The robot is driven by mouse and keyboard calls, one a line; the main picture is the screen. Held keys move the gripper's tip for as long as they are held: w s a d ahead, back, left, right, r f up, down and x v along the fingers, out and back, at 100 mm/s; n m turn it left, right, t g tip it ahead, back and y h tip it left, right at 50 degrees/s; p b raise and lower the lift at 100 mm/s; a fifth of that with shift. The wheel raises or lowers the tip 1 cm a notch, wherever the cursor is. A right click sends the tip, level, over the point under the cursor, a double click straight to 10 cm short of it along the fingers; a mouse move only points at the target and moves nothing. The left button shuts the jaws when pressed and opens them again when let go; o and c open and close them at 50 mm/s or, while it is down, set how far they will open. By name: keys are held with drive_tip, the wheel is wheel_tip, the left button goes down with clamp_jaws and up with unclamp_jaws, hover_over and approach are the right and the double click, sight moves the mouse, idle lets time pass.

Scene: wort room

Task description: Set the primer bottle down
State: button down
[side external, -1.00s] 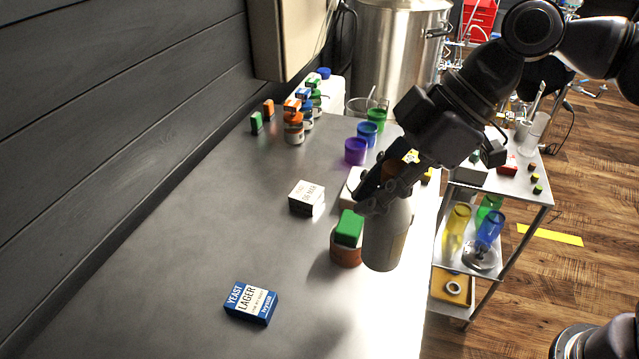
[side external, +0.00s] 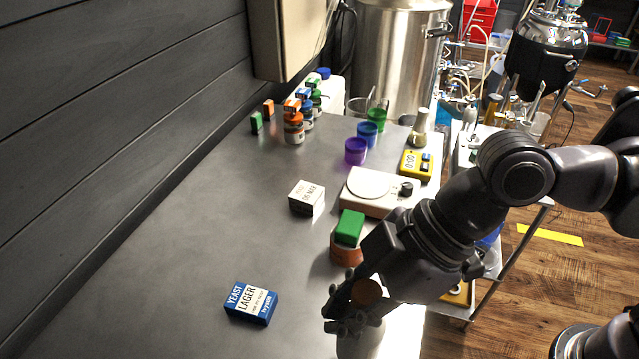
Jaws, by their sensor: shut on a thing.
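The primer bottle (side external: 362,341) is a pale bottle with an orange-brown cap (side external: 366,292). It is at the bottom of the side external view, near the front right edge of the steel bench. My gripper (side external: 352,318) is shut on it around its upper part, below or beside the cap. The bottle looks close to upright. Its lower end is cut off by the frame edge, so I cannot tell whether it touches the bench.
A blue yeast box (side external: 251,303) lies left of the bottle. An orange jar (side external: 345,251) with a green block (side external: 349,228) on top stands behind it, near my arm. A white scale (side external: 371,190) and a white box (side external: 307,197) are farther back. The bench's left middle (side external: 190,230) is clear.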

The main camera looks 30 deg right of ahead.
sight(339, 341)
drive_tip(key=shift+s+a+f, duration=0.1)
drive_tip(key=shift+a+f, duration=0.05)
drive_tip(key=shift+f, duration=0.95)
drive_tip(key=shift+s+a+f, duration=0.1)
drive_tip(key=shift+f, duration=1.1)
drive_tip(key=c, duration=1.1)
unclamp_jaws()
drive_tip(key=shift+c, duration=0.2)
drive_tip(key=v, duration=1.2)
drive_tip(key=w+d+f+m+t+h, duration=0.1)
drive_tip(key=w+d+f+m+h, duration=0.1)
drive_tip(key=d+m, duration=0.3)
drive_tip(key=w+d+f+m+t+h, duration=0.2)
drive_tip(key=w+d+f+m, duration=0.2)
drive_tip(key=d, duration=1)
drive_tip(key=w+d+f+m+t+h, duration=0.2)
drive_tip(key=w+d+f+m, duration=0.1)
drive_tip(key=d, duration=0.6)
drive_tip(key=w+m, duration=0.1)
drive_tip(key=m, duration=0.1)
drive_tip(key=shift+w+d+f+m+h, duration=0.3)
drive_tip(key=shift+w+f, duration=0.1)
